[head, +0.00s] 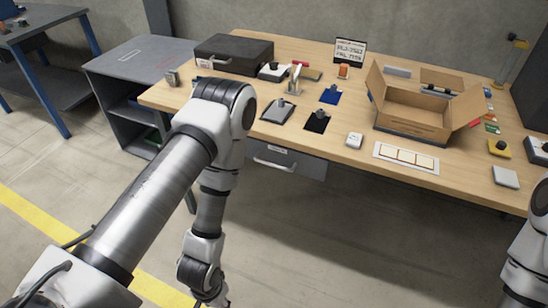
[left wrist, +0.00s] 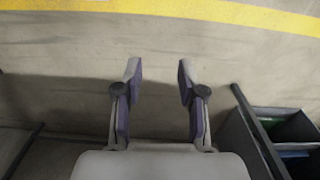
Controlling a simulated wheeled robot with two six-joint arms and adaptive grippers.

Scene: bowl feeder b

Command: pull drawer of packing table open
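The packing table (head: 330,100) has a light wooden top. Its grey drawer (head: 305,167) hangs under the front edge, with a pale bar handle (head: 273,164) and a small label. The drawer appears shut; my left arm crosses in front of the table just left of it. My left gripper (left wrist: 158,78) is open and empty in the left wrist view, with bare floor beyond its fingers. It is apart from the handle, which does not show in that view. The left fingers are not visible in the head view. My right arm enters at the right edge; its gripper is out of view.
A grey shelf unit (head: 140,58) stands left of the table; open bins (left wrist: 280,130) show at right in the left wrist view. On the tabletop are a black case (head: 234,54), an open cardboard box (head: 412,112) and several small items. Floor before the drawer is clear.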

